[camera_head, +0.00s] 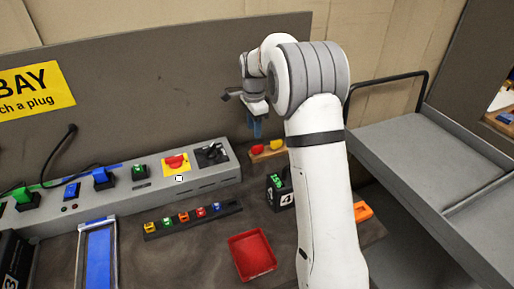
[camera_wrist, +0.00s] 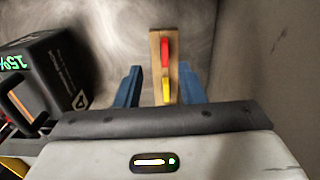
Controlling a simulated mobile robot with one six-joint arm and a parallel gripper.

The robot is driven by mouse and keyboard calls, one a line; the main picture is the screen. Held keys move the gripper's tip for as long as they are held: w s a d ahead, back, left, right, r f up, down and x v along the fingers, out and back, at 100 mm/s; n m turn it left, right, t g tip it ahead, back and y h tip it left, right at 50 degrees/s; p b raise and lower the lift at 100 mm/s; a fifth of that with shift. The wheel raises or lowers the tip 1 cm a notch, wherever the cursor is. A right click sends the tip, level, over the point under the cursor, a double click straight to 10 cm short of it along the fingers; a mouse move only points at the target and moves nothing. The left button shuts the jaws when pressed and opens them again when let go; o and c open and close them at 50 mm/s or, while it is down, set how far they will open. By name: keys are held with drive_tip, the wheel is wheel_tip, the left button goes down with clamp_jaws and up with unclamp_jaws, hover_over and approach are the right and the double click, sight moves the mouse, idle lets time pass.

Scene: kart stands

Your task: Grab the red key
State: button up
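The red key (camera_head: 257,149) stands on a small wooden block (camera_head: 268,156) at the back of the bench, left of a yellow key (camera_head: 277,144). In the wrist view the red key (camera_wrist: 165,48) is at the far part of the block (camera_wrist: 155,60), with the yellow key (camera_wrist: 166,88) nearer to me. My gripper (camera_head: 257,128) is above the block in the head view. In the wrist view its blue fingers are spread to either side of the block, open and empty (camera_wrist: 160,72). The fingers appear apart from both keys; their exact height is unclear.
A black battery pack (camera_wrist: 55,75) stands left of the gripper in the wrist view. A grey socket panel (camera_head: 130,200) with a red switch (camera_head: 175,161) lies left. A red tray (camera_head: 251,256) sits in front. A grey wall rises behind; a cart (camera_head: 425,150) stands right.

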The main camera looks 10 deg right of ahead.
sight(256, 146)
drive_tip(key=shift+w+f, duration=0.3)
drive_tip(key=shift+f, duration=0.4)
drive_tip(key=f, duration=0.2)
drive_tip(key=f+p, duration=0.1)
drive_tip(key=f, duration=0.4)
drive_tip(key=shift+w+d, duration=0.2)
drive_tip(key=shift+d, duration=0.15)
clamp_jaws()
